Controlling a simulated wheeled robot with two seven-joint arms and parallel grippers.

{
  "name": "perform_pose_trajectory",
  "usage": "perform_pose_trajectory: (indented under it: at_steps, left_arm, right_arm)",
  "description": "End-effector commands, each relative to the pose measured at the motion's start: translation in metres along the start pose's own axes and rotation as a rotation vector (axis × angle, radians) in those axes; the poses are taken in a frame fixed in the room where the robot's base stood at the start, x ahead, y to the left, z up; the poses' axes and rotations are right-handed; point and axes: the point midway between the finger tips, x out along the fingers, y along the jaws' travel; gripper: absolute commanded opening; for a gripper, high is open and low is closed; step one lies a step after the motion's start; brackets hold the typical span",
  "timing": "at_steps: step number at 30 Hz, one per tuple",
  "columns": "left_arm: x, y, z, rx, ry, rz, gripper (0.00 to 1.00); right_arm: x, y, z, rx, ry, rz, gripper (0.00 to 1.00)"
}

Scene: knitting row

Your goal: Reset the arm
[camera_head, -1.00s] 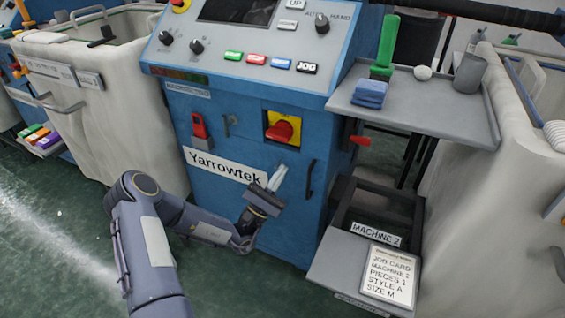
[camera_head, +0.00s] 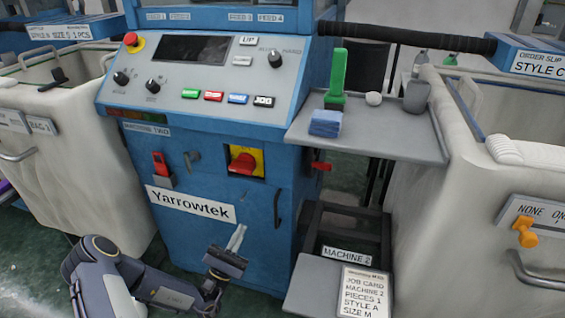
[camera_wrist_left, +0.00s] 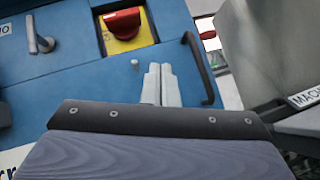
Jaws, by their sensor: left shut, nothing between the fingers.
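My left gripper (camera_head: 237,238) is low in front of the blue Yarrowtek machine (camera_head: 225,190), its pale fingers pointing up and shut with nothing between them. My left arm comes in from the lower left and is bent. In the left wrist view, the closed fingers (camera_wrist_left: 160,84) stand before the blue panel, below the red rotary switch (camera_wrist_left: 123,22) on its yellow plate and left of a black door handle (camera_wrist_left: 200,68). Whether the fingers touch the panel cannot be told. My right gripper is not in view.
Below is a tray with a job card (camera_head: 363,293). Pale bins (camera_head: 75,140) flank the machine.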

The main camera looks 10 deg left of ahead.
Motion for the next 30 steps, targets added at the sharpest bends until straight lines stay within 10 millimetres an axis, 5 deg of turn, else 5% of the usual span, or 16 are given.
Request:
perform_pose_trajectory:
  at_steps: [5, 9, 13, 21, 30]
  left_arm:
    - [0.018, -0.008, 0.023, -0.011, -0.065, -0.115, 0.00]
    - [0.046, -0.035, 0.083, -0.028, -0.209, -0.427, 0.00]
    - [0.049, -0.067, 0.146, -0.003, -0.323, -0.800, 0.00]
    - [-0.002, -0.096, 0.236, 0.248, -0.387, -1.484, 0.00]
    - [-0.065, -0.065, 0.271, 0.800, -0.246, -1.921, 0.00]
  right_arm:
    - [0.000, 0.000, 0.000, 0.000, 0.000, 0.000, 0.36]
    - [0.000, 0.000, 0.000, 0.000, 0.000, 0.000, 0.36]
    - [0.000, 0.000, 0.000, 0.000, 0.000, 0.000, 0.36]
    - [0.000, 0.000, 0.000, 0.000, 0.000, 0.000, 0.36]
    - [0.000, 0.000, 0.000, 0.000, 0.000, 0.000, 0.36]
